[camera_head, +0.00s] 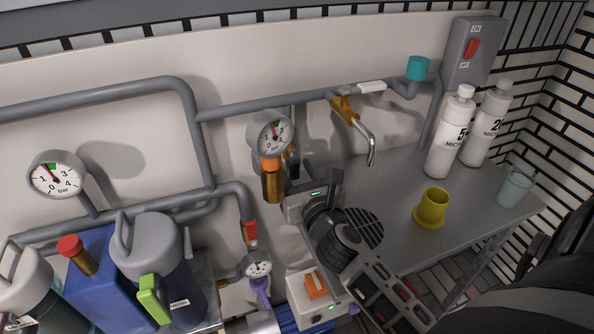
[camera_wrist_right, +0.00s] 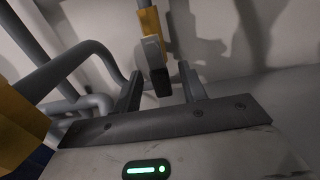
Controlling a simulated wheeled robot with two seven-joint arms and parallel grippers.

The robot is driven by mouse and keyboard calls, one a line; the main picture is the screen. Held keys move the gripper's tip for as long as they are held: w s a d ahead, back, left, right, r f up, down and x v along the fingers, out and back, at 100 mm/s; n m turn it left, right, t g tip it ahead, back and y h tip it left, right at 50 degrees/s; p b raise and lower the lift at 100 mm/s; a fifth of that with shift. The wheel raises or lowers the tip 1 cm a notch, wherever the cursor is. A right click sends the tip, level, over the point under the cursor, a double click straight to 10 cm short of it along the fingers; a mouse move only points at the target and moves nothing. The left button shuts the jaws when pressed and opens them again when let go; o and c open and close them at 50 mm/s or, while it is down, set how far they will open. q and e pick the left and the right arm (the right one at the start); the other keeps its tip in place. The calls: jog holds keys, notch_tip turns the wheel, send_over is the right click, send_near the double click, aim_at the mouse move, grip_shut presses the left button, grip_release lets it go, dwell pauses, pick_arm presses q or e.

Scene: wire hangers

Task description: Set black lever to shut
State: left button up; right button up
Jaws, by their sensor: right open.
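The black lever (camera_wrist_right: 155,66) shows in the right wrist view as a dark, flat handle hanging below a yellow-brass valve body (camera_wrist_right: 149,22). It sits between the two fingers of my right gripper (camera_wrist_right: 161,88), with a gap visible on either side. The fingers are open. In the head view my right gripper (camera_head: 312,184) is close to the wall, just right of the brass fitting (camera_head: 272,183) under a pressure gauge (camera_head: 270,133). There the lever is mostly hidden behind the gauge and fitting. My left gripper is out of view.
A brass tap (camera_head: 346,108) with a steel spout is up and right. A steel counter (camera_head: 400,185) holds a yellow cup (camera_head: 431,208), white bottles (camera_head: 451,135) and a clear cup (camera_head: 514,187). Grey pipes (camera_head: 185,120) and grey-lidded jugs (camera_head: 152,255) are at left.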

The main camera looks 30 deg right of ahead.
grip_shut()
